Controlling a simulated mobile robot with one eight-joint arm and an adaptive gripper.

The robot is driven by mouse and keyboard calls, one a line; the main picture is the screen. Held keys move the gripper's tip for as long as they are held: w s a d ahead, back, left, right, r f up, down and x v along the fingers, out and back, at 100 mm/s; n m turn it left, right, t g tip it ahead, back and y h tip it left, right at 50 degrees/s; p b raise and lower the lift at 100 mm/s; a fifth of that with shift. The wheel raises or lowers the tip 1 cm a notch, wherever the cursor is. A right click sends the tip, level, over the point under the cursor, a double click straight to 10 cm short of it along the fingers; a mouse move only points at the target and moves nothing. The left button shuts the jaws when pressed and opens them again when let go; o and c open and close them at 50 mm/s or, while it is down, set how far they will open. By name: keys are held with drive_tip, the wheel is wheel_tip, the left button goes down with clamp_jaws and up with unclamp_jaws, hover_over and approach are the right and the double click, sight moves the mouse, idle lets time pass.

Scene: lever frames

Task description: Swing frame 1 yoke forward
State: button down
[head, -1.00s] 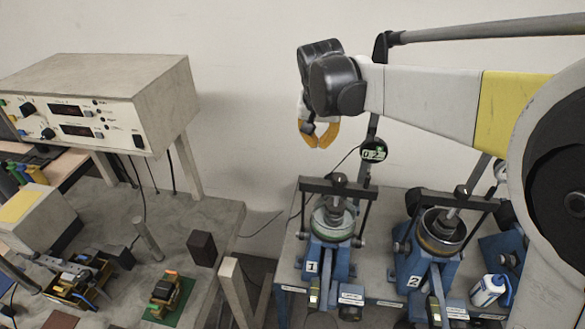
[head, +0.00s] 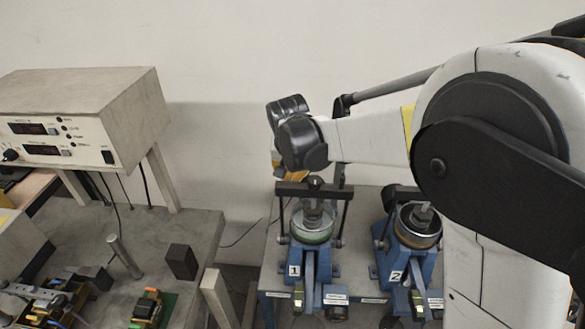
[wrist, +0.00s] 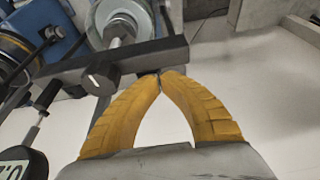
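Frame 1 (head: 308,270) is a blue press stand with a "1" label, at the lower middle of the head view. Its yoke (head: 328,191) is a dark crossbar over a cylinder with a pale green ring. In the wrist view the yoke (wrist: 135,61) slants across the upper left. My gripper (head: 292,174) is just behind the left part of the yoke in the head view, its tips partly hidden. In the wrist view my gripper's (wrist: 163,75) yellow fingers meet at the tips, with nothing seen between them. The tips overlap the crossbar's edge near its end; contact cannot be told.
Frame 2 (head: 408,263) stands to the right, partly behind my arm. A round digital gauge (wrist: 17,168) shows at the wrist view's lower left. A grey bench (head: 195,228) with an instrument box (head: 125,110) is at left. A pale wall is behind.

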drive_tip(key=shift+s, duration=0.15)
drive_tip(key=shift+s+t+b, duration=0.3)
drive_tip(key=shift+s+b, duration=0.1)
drive_tip(key=shift+s, duration=0.4)
drive_tip(key=s+f+t+b, duration=0.5)
drive_tip(key=s+f+b, duration=0.1)
drive_tip(key=s+b, duration=0.5)
drive_tip(key=s+f+t+b, duration=0.5)
drive_tip(key=s+f+b, duration=0.2)
drive_tip(key=s+b, duration=0.4)
drive_tip(key=shift+s+a+t+b, duration=0.35)
drive_tip(key=shift+s+a, duration=0.1)
drive_tip(key=shift+s, duration=0.25)
drive_tip(key=shift+r, duration=0.1)
